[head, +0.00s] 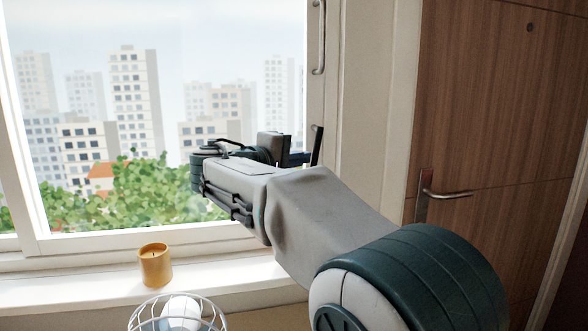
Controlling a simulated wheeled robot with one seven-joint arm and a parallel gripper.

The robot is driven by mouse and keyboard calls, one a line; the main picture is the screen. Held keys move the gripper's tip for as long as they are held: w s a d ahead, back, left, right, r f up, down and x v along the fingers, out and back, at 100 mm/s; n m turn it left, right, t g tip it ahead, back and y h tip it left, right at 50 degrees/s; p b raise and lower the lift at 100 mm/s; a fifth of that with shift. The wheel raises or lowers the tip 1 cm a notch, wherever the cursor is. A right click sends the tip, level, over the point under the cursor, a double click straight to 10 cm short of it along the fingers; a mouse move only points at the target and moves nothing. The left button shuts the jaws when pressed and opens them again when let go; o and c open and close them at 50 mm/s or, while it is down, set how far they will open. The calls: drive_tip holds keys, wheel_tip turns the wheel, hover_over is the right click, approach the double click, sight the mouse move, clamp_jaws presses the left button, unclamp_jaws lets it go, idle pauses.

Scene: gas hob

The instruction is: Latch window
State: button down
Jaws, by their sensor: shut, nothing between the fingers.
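The window (150,238) has a white frame and a large pane, and it fills the left and middle of the head view. A metal handle (320,40) is on its right upright. My arm hides the lower right part of the window.
A brown wooden door (500,110) with a metal lever handle (447,193) is at the right. City buildings and trees show outside.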

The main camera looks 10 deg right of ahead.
drive_tip(key=shift+d+f+b, duration=0.35)
drive_tip(key=shift+d+b, duration=0.05)
drive_tip(key=shift+b, duration=0.15)
drive_tip(key=shift+d, duration=0.1)
idle(0.4)
drive_tip(key=w+a+f+v, duration=0.1)
drive_tip(key=w+v, duration=0.1)
drive_tip(key=v, duration=1)
drive_tip(key=shift+a+p, duration=0.45)
drive_tip(key=shift+a, duration=0.25)
drive_tip(key=shift+s+d, duration=0.1)
